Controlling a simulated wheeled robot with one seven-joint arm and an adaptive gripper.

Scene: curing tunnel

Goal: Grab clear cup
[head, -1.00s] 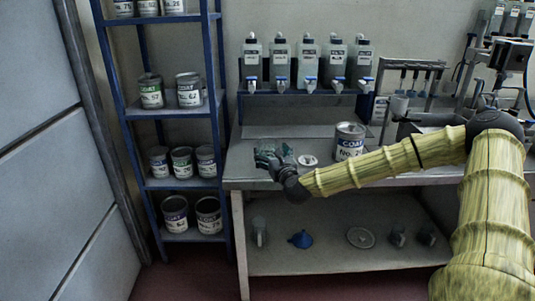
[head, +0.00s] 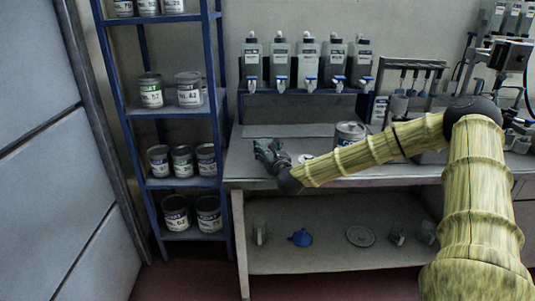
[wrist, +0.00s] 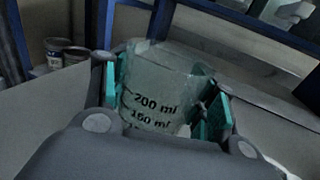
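The clear cup (wrist: 158,92) shows in the wrist view, see-through, with dark 200 ml and 150 ml marks. It sits between the green finger pads of my gripper (wrist: 168,98), with a pad against each side, so the gripper looks shut on it. The cup's lower part is hidden behind the gripper body. In the head view my gripper (head: 268,152) is over the left front of the workbench (head: 350,182). The cup is too small and faint to make out clearly there.
A coat can (head: 349,134) and a white disc (head: 305,159) are on the bench, right of my gripper. Several bottles (head: 308,62) stand on a rack behind. A blue shelf (head: 175,108) with paint cans stands close on the left. My forearm crosses above the bench.

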